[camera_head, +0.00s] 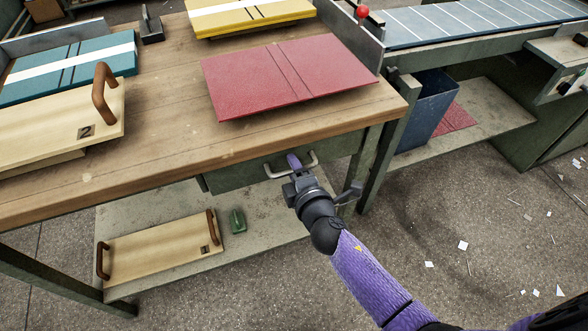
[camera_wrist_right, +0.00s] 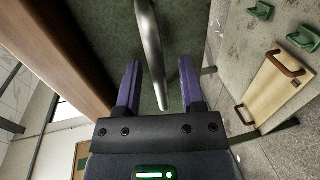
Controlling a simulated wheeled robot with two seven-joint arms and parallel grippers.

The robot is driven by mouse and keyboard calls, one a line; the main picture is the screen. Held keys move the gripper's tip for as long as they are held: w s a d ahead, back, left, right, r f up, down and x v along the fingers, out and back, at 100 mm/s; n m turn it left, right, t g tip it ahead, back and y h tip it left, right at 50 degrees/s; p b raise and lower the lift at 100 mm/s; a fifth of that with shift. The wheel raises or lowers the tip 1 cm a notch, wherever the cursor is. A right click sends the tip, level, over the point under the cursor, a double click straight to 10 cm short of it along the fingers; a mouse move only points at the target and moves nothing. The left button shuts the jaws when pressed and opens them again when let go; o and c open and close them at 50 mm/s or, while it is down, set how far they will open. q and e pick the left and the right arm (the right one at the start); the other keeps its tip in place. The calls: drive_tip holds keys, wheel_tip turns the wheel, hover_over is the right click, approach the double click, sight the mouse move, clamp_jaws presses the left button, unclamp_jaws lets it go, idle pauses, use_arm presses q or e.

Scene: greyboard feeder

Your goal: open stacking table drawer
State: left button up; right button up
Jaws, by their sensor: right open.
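The stacking table (camera_head: 165,140) has a wooden top and a dark green drawer (camera_head: 235,176) under its front edge. The drawer looks shut. A curved metal handle (camera_head: 291,170) is on the drawer front; it also shows in the right wrist view (camera_wrist_right: 151,50). My right gripper (camera_head: 294,165) is in front of the drawer at the handle. In the right wrist view its two purple fingers (camera_wrist_right: 160,85) are open, with the handle bar between them and space on both sides. My left gripper is not in view.
Red (camera_head: 290,75), teal (camera_head: 70,66) and yellow (camera_head: 250,14) boards lie on the tabletop, with a wooden board (camera_head: 50,128) at left. A lower shelf (camera_head: 270,227) holds another wooden board (camera_head: 160,246). A blue bin (camera_head: 428,105) stands to the right. The floor in front is mostly clear.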

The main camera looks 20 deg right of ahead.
clamp_jaws()
idle(1.0)
idle(0.4)
